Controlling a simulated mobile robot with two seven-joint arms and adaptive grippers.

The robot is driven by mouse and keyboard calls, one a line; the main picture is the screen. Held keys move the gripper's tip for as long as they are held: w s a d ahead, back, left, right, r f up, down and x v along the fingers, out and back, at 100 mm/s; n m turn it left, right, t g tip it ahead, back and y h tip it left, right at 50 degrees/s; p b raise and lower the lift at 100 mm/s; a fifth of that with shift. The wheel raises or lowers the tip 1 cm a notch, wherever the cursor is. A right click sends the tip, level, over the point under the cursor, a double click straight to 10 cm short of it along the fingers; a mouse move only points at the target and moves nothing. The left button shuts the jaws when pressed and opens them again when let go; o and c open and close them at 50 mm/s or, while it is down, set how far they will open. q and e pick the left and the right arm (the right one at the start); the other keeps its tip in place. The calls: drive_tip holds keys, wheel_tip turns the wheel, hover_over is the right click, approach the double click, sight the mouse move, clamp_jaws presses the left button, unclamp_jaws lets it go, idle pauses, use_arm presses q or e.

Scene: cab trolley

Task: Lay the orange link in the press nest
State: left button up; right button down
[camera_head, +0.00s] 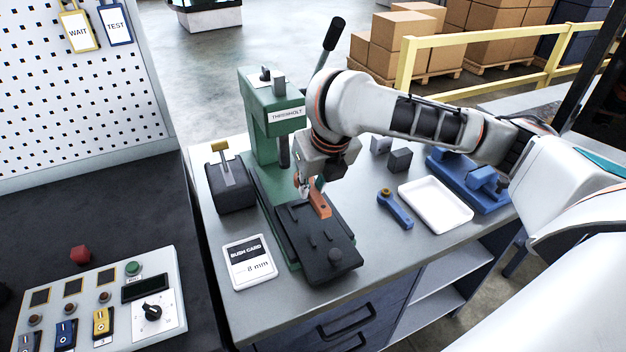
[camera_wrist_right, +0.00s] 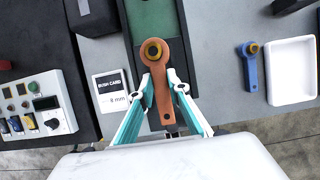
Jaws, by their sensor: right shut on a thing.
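The orange link (camera_head: 319,203) is between the fingers of my right gripper (camera_head: 307,188), which is shut on it. In the right wrist view the link (camera_wrist_right: 163,98) lies lengthwise, its ringed end with a brass-coloured bush pointing away from my wrist. My right gripper (camera_wrist_right: 163,86) grips its shank from both sides. The green press (camera_head: 262,115) stands behind, and the link is over its dark bed. The black nest block (camera_head: 324,262) with small pegs is at the bed's front. I cannot tell whether the link touches the bed. My left gripper is not in view.
A blue link (camera_head: 395,208) and a white tray (camera_head: 436,205) lie right of the press. A blue fixture (camera_head: 467,187) is beyond the tray. A bush card (camera_head: 249,262) and a black block with a lever (camera_head: 231,187) are on the left. The bench front is clear.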

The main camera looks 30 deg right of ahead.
sight(315, 193)
drive_tip(key=shift+f, duration=0.6)
drive_tip(key=shift+f+b, duration=0.55)
drive_tip(key=shift+f, duration=0.1)
drive_tip(key=shift+f+b, duration=0.35)
drive_tip(key=shift+f, duration=0.5)
drive_tip(key=shift+f+b, duration=0.25)
drive_tip(key=shift+b, duration=0.4)
drive_tip(key=shift+f+b, duration=0.25)
drive_tip(key=shift+b, duration=0.1)
drive_tip(key=shift+f+b, duration=0.8)
drive_tip(key=shift+b, duration=0.2)
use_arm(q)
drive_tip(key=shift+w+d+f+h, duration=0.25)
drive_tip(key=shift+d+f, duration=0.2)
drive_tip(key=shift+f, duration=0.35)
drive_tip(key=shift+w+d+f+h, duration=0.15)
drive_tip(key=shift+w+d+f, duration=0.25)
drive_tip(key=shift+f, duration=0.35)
use_arm(e)
drive_tip(key=shift+f, duration=0.95)
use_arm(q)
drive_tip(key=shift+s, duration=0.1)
use_arm(e)
drive_tip(key=shift+f, duration=0.3)
